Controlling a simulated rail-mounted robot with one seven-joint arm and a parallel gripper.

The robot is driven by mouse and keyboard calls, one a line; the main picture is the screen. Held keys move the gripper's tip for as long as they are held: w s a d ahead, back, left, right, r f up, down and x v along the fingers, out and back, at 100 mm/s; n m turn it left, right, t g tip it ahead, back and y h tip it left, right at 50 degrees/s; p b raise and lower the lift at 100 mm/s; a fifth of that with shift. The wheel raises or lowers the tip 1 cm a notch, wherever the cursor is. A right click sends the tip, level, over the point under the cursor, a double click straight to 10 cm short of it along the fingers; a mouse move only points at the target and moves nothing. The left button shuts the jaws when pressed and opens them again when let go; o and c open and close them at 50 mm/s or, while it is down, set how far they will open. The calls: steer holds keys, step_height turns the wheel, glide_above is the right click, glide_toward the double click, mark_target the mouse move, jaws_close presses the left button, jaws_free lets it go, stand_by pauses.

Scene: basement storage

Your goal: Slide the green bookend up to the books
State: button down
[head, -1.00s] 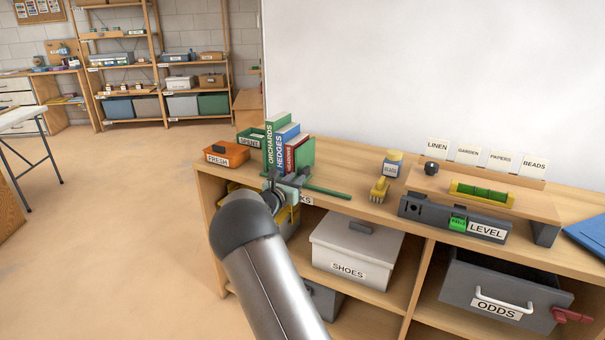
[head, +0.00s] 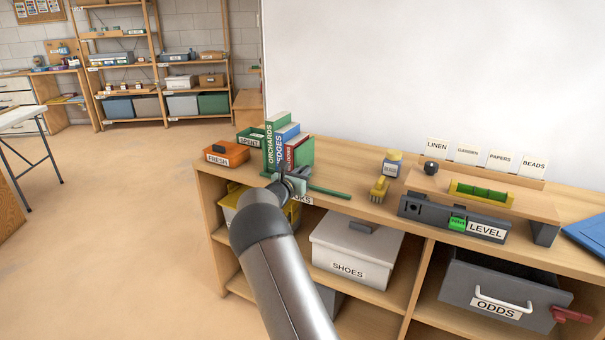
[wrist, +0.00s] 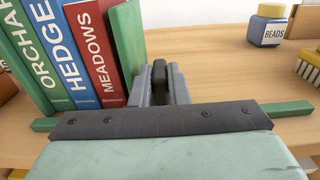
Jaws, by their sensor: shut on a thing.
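The green bookend (wrist: 128,45) stands upright just right of the red MEADOWS book (wrist: 97,50) in the wrist view. It looks close against that book; I cannot tell if a thin gap is left. The blue HEDGES book (wrist: 60,55) and the green ORCHARDS book (wrist: 27,55) stand upright further left. My wrist hides the bookend's lower part.
A green strip (head: 330,191) runs along the shelf top's front edge. The orange FRESH box (head: 227,154) stands left of the books.

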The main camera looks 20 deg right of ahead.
steer(key=shift+w+a, duration=0.25)
steer(key=shift+w, duration=0.05)
steer(key=c, duration=1.7)
jaws_free()
steer(key=v, duration=1.7)
steer(key=shift+s+a, duration=0.1)
steer(key=shift+s, duration=0.1)
